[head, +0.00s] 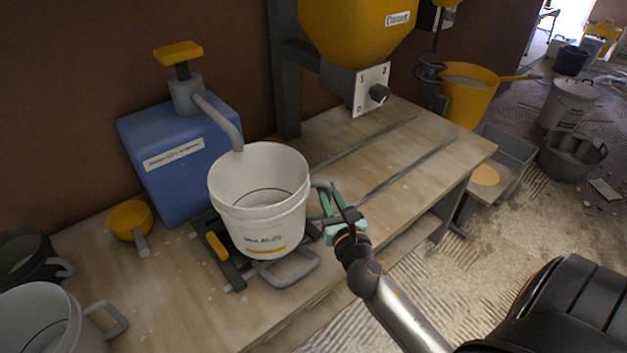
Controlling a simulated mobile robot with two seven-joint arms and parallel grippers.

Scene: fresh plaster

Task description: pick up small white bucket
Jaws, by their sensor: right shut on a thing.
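The small white bucket (258,210) stands upright under the spout of a blue pump box (165,165), on a dark stand (222,258) on the wooden bench. It has printed text and a yellow stripe near its base. Its inside looks empty. My right gripper (332,208), with green fingers, is at the bucket's right side, shut on its side handle. The fingers hide part of that handle. My left gripper is not in view.
Another white bucket (42,322) stands at the lower left, by a dark pot (28,255). A yellow scoop (130,220) lies left of the pump. A yellow hopper (355,30) hangs over the bench (400,150). The bench top to the right is mostly clear.

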